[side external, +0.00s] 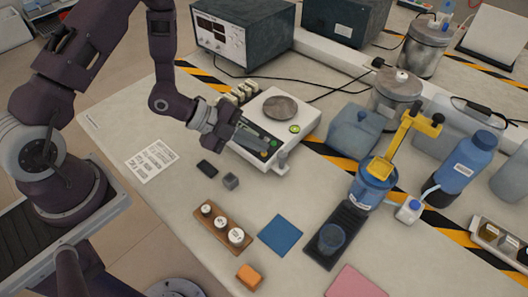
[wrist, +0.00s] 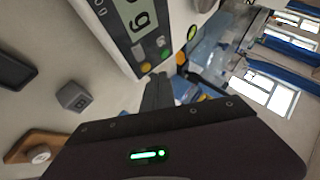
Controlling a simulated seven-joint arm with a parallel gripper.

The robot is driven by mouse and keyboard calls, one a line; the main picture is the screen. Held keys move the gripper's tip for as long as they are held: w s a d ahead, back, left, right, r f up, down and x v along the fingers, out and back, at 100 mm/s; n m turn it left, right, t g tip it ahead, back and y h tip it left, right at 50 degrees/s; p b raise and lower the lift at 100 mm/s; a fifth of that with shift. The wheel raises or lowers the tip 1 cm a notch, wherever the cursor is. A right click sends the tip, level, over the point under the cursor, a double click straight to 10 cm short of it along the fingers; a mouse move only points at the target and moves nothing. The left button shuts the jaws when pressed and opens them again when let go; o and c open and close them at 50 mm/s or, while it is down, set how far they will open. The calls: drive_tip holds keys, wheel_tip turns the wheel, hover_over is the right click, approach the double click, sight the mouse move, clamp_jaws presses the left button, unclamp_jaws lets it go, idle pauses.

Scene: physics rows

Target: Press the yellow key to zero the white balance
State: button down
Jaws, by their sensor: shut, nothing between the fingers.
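The white balance (side external: 297,122) stands on the bench with a round grey pan on top. In the wrist view its front panel (wrist: 103,38) shows a display and several coloured keys. The yellow key (wrist: 146,67) is at the panel's lower edge there, close to the fingers. My gripper (side external: 262,140) is shut and empty, held at the balance's front panel and hiding part of it in the side view. In the wrist view the gripper (wrist: 163,84) points toward the key area. I cannot tell whether the fingertips touch anything.
A small grey cube (side external: 231,181) and a black flat object (side external: 207,168) lie in front of the balance. A wooden block with several weights (side external: 222,228) is nearer. A blue bottle-like container (side external: 355,130) stands to the right. Bench around the paper sheet (side external: 152,161) is mostly clear.

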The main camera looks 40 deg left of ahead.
idle(0.4)
drive_tip(key=shift+w+f, duration=0.1)
drive_tip(key=shift+f, duration=0.3)
drive_tip(key=shift+f, duration=0.3)
idle(0.4)
drive_tip(key=shift+r, duration=0.75)
drive_tip(key=shift+s+r, duration=0.2)
drive_tip(key=shift+r, duration=0.6)
drive_tip(key=shift+s+r, duration=0.2)
drive_tip(key=shift+r, duration=0.65)
drive_tip(key=shift+s+r, duration=0.2)
drive_tip(key=shift+r, duration=0.6)
